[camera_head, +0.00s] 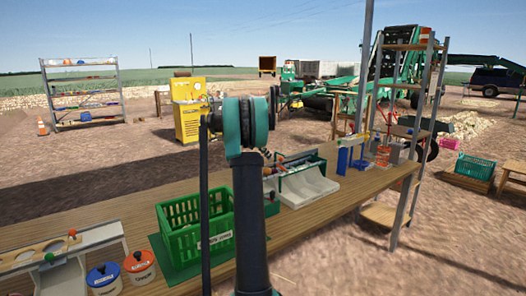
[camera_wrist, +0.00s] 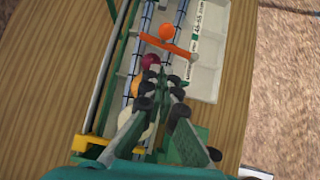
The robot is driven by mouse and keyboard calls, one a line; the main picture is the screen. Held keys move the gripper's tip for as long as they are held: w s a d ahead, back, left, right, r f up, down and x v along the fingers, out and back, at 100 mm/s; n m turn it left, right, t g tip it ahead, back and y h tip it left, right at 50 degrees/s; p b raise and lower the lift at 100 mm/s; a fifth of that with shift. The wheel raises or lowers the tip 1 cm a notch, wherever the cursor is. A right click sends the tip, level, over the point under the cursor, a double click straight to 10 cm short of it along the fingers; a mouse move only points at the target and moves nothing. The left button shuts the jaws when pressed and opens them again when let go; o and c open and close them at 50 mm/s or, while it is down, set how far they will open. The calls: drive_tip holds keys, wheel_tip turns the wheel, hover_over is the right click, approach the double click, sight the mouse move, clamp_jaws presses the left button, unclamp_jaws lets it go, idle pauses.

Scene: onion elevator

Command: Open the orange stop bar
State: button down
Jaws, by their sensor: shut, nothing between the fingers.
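The orange stop bar (camera_wrist: 170,46) shows in the wrist view, lying slantwise across the blue-railed lane of a small green-framed elevator (camera_wrist: 104,73). Its right end reaches over the pale tray. An orange ball (camera_wrist: 166,31) is just beyond the bar. A dark red onion (camera_wrist: 150,61) is just on the near side of it, with a yellow-orange onion (camera_wrist: 137,86) and a whitish onion (camera_wrist: 127,118) behind, partly hidden by my fingers. My gripper (camera_wrist: 163,80) is shut and empty, its tips a little short of the bar. In the head view my arm hides the gripper.
In the head view a green crate (camera_head: 180,225) stands on the wooden table (camera_head: 325,208), left of my arm. Two lidded pots (camera_head: 138,267) and a sorting board stand at the front left. A metal shelf rack (camera_head: 425,125) rises at the table's right end.

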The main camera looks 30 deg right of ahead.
drive_tip(key=shift+w+d+f, duration=0.1)
drive_tip(key=shift+d+f, duration=0.2)
drive_tip(key=shift+d, duration=0.5)
drive_tip(key=shift+w+d+f, duration=0.1)
drive_tip(key=shift+d+f, duration=0.25)
drive_tip(key=shift+d, duration=0.45)
drive_tip(key=shift+w+d+f, duration=0.1)
drive_tip(key=shift+d+f, duration=0.2)
drive_tip(key=shift+d, duration=0.5)
